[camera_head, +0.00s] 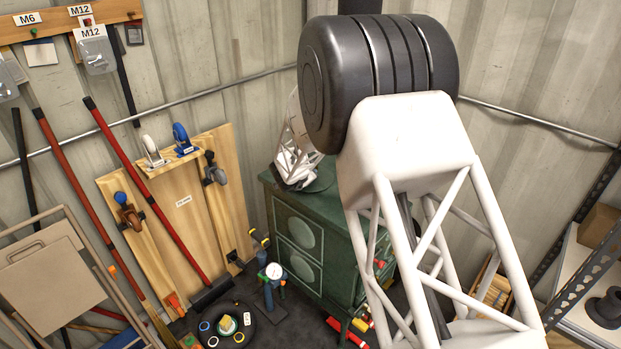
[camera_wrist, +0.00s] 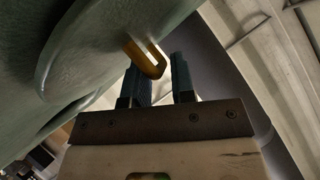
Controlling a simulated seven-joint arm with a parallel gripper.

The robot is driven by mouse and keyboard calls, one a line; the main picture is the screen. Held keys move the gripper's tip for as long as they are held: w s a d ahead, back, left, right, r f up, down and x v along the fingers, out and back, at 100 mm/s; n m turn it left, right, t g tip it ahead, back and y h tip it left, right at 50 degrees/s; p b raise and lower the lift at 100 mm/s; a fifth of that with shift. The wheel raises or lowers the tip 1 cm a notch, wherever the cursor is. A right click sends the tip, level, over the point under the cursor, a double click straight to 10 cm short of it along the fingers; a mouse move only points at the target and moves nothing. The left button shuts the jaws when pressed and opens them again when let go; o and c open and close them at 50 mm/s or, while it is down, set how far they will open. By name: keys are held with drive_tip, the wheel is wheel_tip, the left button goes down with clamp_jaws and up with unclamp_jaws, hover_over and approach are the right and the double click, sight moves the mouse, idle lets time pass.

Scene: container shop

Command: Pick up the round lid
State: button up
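In the wrist view, a large round green disc (camera_wrist: 95,45) fills the upper left, with a curved brass-coloured handle (camera_wrist: 150,65) near its edge. The disc may be the round lid; I cannot tell for sure. My gripper (camera_wrist: 160,78) has its two dark fingers apart. The handle's bent end shows between or just beyond the fingertips, and no grip on it shows. In the head view, a dark green cabinet (camera_head: 290,210) carries round discs on its front, an upper one (camera_head: 299,232) and a lower one (camera_head: 300,268). My arm hides part of the cabinet, and my fingers do not show there.
A dark round tray (camera_head: 210,338) with small coloured items lies on the floor. A stand with a dial (camera_head: 273,272) stands beside the cabinet. Wooden boards (camera_head: 180,215) and long-handled tools lean on the left wall. A shelf (camera_head: 590,315) is at the right.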

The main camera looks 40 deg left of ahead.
clamp_jaws()
drive_tip(key=shift+r, duration=0.1)
idle(0.5)
drive_tip(key=shift+r, duration=0.7)
wheel_tip(320, 180, up, 2)
drive_tip(key=shift+r, duration=0.1)
drive_tip(key=s+d+r, duration=0.1)
drive_tip(key=s+d, duration=0.8)
drive_tip(key=d, duration=0.3)
drive_tip(key=shift+s+d+r, duration=0.15)
drive_tip(key=shift+s+d, duration=0.15)
drive_tip(key=shift+s, duration=0.05)
